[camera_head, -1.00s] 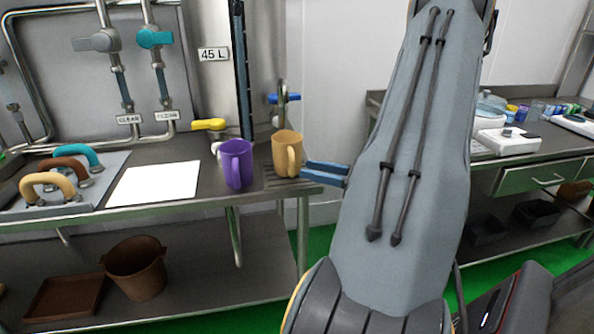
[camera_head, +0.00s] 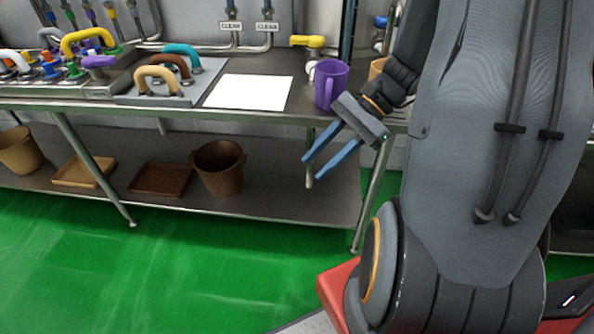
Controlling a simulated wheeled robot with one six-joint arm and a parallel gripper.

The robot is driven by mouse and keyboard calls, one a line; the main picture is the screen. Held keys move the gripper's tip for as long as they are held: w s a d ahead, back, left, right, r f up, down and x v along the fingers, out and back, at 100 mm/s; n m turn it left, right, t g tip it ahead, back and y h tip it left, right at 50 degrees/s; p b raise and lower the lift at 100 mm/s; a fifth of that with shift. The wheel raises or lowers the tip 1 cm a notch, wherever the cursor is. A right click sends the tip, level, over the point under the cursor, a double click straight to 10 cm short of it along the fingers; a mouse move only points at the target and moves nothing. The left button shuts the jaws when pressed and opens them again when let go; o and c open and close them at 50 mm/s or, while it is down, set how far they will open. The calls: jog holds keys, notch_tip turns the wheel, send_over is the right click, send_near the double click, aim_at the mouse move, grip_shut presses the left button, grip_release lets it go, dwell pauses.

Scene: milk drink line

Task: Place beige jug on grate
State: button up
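The beige jug (camera_head: 376,68) stands at the right end of the steel table, mostly hidden behind my arm, with only its upper left part showing. The grate under it is hidden in the current view. A purple jug (camera_head: 328,85) stands upright on the table just left of the beige jug. My gripper (camera_head: 312,170) hangs in front of the table's front edge, below the purple jug. Its two blue fingers are apart with nothing between them, pointing down and left.
A white sheet (camera_head: 248,92) lies left of the purple jug. Plates with coloured handles, such as the beige handle (camera_head: 158,76), sit further left. A brown bucket (camera_head: 219,167) and brown tray (camera_head: 161,179) are on the lower shelf. The green floor (camera_head: 130,270) in front is clear.

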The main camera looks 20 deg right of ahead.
jog(key=s+a+n+h, duration=0.1)
jog(key=a+n+h, duration=0.2)
jog(key=n, duration=0.4)
jog(key=s+a+r+n+h, duration=0.1)
jog(key=a+n+h, duration=0.3)
jog(key=n+h, duration=0.2)
jog(key=shift+n, duration=1.2)
